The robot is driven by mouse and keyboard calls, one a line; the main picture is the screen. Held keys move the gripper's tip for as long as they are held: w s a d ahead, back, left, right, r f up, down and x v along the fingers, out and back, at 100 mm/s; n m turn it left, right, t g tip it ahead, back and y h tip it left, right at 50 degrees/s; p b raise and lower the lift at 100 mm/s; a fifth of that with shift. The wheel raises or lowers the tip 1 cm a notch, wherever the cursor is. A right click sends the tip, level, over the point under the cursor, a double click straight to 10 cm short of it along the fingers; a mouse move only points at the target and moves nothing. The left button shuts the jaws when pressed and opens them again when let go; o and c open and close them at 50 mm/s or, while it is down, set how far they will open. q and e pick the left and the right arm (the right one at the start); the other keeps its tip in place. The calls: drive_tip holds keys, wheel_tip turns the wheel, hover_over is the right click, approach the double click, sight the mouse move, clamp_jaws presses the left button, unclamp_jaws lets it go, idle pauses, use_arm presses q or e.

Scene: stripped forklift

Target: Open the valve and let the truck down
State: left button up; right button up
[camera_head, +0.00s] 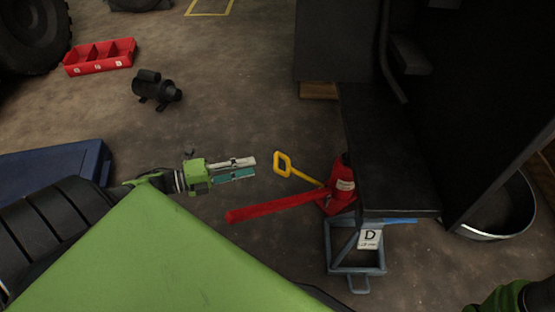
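A red jack (343,187) stands against the edge of the dark truck body (385,150), right of centre. A long red lever (275,206) reaches left from it. A yellow rod with a loop handle (283,163) slants up and left from the jack; its lower end meets the jack, but the valve itself is too small to make out. My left gripper (243,168) is left of the yellow loop, apart from it, and points right. Its two fingers lie close together with nothing visible between them; the angle hides the true gap. My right gripper is out of view.
A blue-grey stand (356,260) with a "D" label is by the truck's lower edge. A round metal rim (497,233) is at right. A black motor-like part (156,91), a red bin (100,57) and a blue slab (70,172) lie left. Upper-middle floor is clear.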

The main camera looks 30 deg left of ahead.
sight(276, 160)
use_arm(q)
drive_tip(key=b+x, duration=0.4)
drive_tip(key=x, duration=0.5)
drive_tip(key=shift+w+d+f, duration=0.15)
drive_tip(key=shift+w+d, duration=0.05)
drive_tip(key=shift+w, duration=0.15)
drive_tip(key=shift+c, duration=0.4)
clamp_jaws()
